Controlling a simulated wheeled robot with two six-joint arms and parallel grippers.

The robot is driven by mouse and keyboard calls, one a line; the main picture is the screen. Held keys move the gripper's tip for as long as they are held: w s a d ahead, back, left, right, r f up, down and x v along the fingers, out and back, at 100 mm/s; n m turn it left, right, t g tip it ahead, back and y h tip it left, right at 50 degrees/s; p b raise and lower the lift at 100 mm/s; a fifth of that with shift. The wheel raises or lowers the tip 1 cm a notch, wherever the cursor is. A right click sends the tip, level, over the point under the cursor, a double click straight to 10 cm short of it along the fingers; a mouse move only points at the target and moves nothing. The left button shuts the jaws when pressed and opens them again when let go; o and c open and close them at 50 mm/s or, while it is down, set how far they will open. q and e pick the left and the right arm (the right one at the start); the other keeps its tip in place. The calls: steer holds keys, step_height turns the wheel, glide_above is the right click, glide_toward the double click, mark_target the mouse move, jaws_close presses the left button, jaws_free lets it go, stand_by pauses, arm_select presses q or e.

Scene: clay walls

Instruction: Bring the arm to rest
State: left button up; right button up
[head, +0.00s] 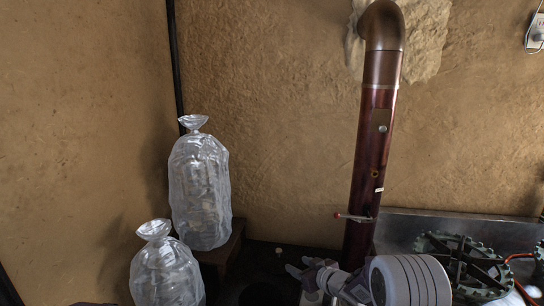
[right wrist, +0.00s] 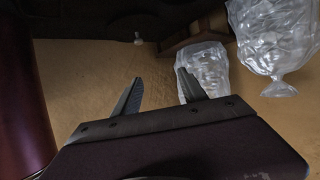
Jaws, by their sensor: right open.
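My right gripper (head: 308,273) is low in the head view, right of the middle, with its white arm link behind it. In the right wrist view its two dark fingers (right wrist: 158,92) stand apart with nothing between them. The wrist picture looks upside down, with the bags at its upper right. My left gripper is in neither view.
A dark red stovepipe (head: 370,150) with a small red-tipped lever rises close right of my right gripper. Two clear plastic bags (head: 199,190) (head: 166,270) stand left. A metal surface (head: 440,226) with green-rimmed burners (head: 462,262) lies right. Clay walls close the back.

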steer(key=s+d+f+m+g+h, duration=0.1)
steer(key=s+d+m+g+h, duration=0.2)
steer(key=s+d, duration=0.35)
steer(key=s+d+f+m+g+h, duration=0.2)
steer(key=s+d+h, duration=0.2)
steer(key=s, duration=0.6)
steer(key=s+m+g, duration=0.1)
steer(key=s+g, duration=0.2)
steer(key=s, duration=0.8)
arm_select(q)
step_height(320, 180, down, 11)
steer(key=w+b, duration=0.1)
steer(key=b, duration=1)
arm_select(e)
steer(key=s+a+f+g, duration=0.1)
steer(key=s+f, duration=0.1)
steer(key=f, duration=0.4)
steer(key=s+a+f+g, duration=0.1)
steer(key=s+f, duration=0.2)
steer(key=f, duration=0.4)
arm_select(q)
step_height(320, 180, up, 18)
steer(key=p, duration=1.8)
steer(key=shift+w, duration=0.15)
arm_select(e)
step_height(320, 180, up, 18)
steer(key=shift+w+d+r+y, duration=0.15)
steer(key=shift+w+r+y, duration=0.15)
steer(key=shift+y, duration=0.1)
